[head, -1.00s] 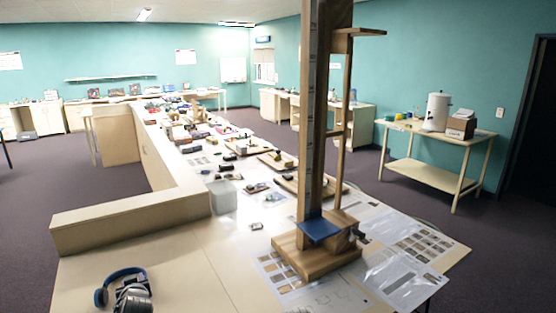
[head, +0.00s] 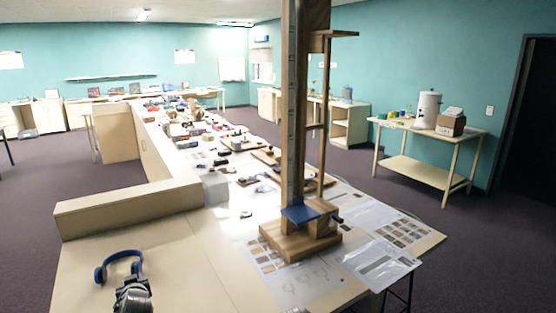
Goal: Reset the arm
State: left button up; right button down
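Neither of my grippers shows in the head view, so what they hold cannot be seen. A tall wooden stand (head: 297,120) rises from a square wooden base (head: 290,243) on the near part of the table (head: 170,265). A short wooden arm (head: 336,34) juts out level to the right near the top of the stand. A blue plate (head: 299,214) sits low on the stand, just above the base. The top of the stand is cut off by the picture's upper edge.
Printed sheets (head: 378,262) surround the stand's base. A grey box (head: 215,188) stands beside a low wooden wall (head: 130,207). A side table (head: 425,130) holds a white canister (head: 428,110).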

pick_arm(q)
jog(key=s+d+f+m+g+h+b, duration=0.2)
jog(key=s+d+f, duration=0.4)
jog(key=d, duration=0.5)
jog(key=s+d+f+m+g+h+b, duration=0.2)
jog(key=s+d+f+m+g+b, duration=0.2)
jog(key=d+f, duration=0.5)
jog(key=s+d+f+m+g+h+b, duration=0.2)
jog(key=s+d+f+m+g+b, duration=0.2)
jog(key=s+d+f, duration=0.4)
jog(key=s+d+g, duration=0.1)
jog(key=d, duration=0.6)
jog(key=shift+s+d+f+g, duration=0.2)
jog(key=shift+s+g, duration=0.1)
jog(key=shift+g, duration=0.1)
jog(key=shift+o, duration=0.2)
